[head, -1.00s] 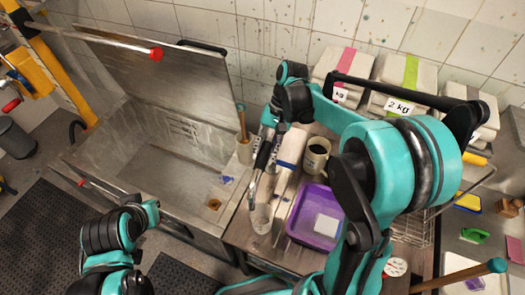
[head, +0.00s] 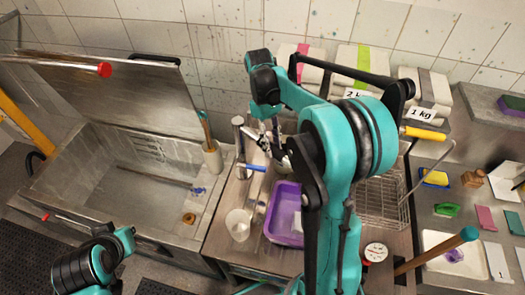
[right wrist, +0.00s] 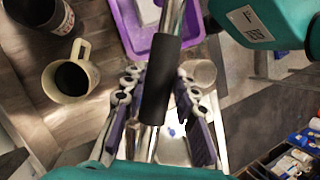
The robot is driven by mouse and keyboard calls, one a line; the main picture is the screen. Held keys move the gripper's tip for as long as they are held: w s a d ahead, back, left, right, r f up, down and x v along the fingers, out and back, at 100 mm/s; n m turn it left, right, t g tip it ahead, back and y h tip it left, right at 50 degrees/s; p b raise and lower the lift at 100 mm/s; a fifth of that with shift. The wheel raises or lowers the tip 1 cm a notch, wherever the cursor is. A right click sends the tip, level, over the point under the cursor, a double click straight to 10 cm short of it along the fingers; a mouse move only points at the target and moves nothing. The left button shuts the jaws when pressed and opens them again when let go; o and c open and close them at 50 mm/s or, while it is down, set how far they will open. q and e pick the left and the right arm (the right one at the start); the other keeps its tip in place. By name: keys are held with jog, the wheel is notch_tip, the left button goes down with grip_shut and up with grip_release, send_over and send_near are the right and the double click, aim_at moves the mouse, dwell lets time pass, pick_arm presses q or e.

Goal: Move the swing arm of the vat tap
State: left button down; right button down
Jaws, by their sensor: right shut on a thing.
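The swing arm of the vat tap (head: 250,133) is a silver tube running right from an upright metal post (head: 239,150) at the vat's right side. Its black sleeve (right wrist: 160,82) shows in the right wrist view between the two fingers. My right gripper (head: 270,142) is shut on this swing arm; it also shows in the right wrist view (right wrist: 160,110). The fingers partly hide the tube in the head view. The steel vat (head: 110,205) stands at the left with its lid (head: 120,95) raised.
A purple tray (head: 284,215), a clear beaker (head: 238,224) and a blue-handled tool (head: 250,167) are on the counter below the tap. A beige mug (right wrist: 71,75) shows in the right wrist view. A wire rack (head: 382,203) stands to the right.

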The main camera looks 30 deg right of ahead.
jog(key=shift+w+d+n+h, duration=0.3)
jog(key=shift+w+d+n, duration=0.2)
jog(key=shift+d+n, duration=0.3)
jog(key=shift+w+d+n+h, duration=0.3)
jog(key=shift+w+d+n, duration=0.15)
jog(key=shift+d+n, duration=0.3)
jog(key=c, duration=1.2)
grip_release()
jog(key=v, duration=1.2)
jog(key=shift+s+a, duration=0.1)
